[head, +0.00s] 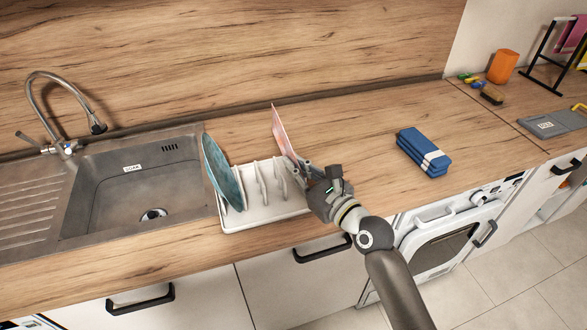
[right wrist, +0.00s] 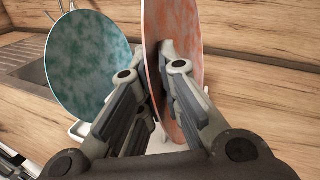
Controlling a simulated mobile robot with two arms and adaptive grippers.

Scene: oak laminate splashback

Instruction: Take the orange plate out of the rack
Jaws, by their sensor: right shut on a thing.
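The orange plate (head: 281,129) stands on edge at the right end of the white rack (head: 262,214), tilted a little. In the right wrist view the orange plate (right wrist: 172,40) rises between the fingers. My right gripper (head: 297,167) is shut on its near edge; the fingers also show in the right wrist view (right wrist: 168,90). The plate's lower part is hidden by the gripper, so I cannot tell whether it still touches the rack. A teal plate (head: 222,172) stands in the rack's left end and shows in the right wrist view (right wrist: 88,62). My left gripper is not in view.
A steel sink (head: 100,195) with a tap (head: 62,100) lies left of the rack. A folded blue cloth (head: 422,152) lies on the counter to the right. The counter between rack and cloth is clear. An orange cup-like object (head: 503,66) stands far right.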

